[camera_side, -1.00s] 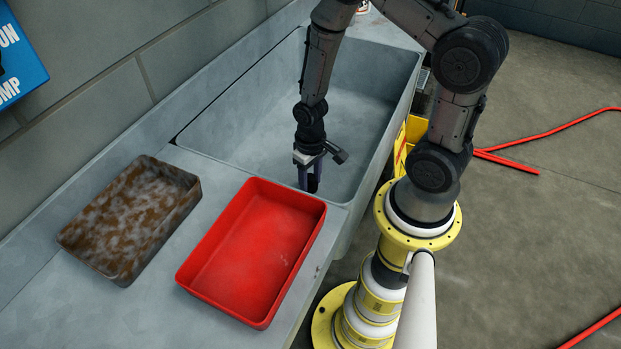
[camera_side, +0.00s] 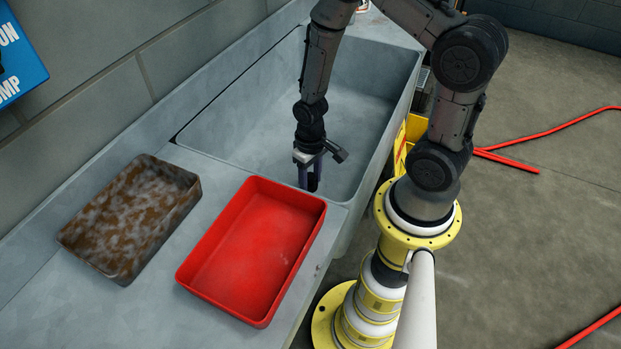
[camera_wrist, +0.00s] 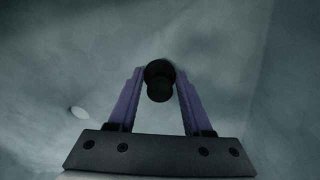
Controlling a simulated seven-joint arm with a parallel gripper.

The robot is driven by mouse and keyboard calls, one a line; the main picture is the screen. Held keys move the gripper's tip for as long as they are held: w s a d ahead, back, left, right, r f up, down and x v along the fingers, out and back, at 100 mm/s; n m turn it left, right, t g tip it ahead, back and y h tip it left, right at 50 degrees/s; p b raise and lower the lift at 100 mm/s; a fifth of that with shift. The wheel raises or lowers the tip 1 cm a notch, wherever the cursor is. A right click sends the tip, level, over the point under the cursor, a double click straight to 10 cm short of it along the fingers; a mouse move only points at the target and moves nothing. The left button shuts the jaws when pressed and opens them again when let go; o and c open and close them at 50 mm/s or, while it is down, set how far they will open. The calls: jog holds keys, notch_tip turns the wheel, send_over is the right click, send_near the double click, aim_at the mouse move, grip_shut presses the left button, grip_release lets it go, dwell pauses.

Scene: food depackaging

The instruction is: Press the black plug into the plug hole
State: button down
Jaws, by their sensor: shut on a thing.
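My gripper (camera_side: 309,186) points down into the near end of the grey sink, its purple fingers low in the basin. In the wrist view, my gripper (camera_wrist: 160,78) is shut on the black plug (camera_wrist: 159,82), a round dark piece with a knob between the fingertips. The plug is hard to make out in the side view. Whether the plug touches the sink bottom is unclear.
The sink (camera_side: 365,75) has high walls around my gripper. A red tray (camera_side: 190,285) stands on the counter in front of the sink. A brown, frosted tray (camera_side: 125,215) lies left of it, near the wall. The sink's far part is clear.

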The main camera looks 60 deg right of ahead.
aim_at(310, 176)
jog(key=shift+f, duration=0.8)
jog(key=shift+c, duration=1.2)
grip_release()
notch_tip(310, 176, up, 14)
jog(key=shift+f, duration=0.1)
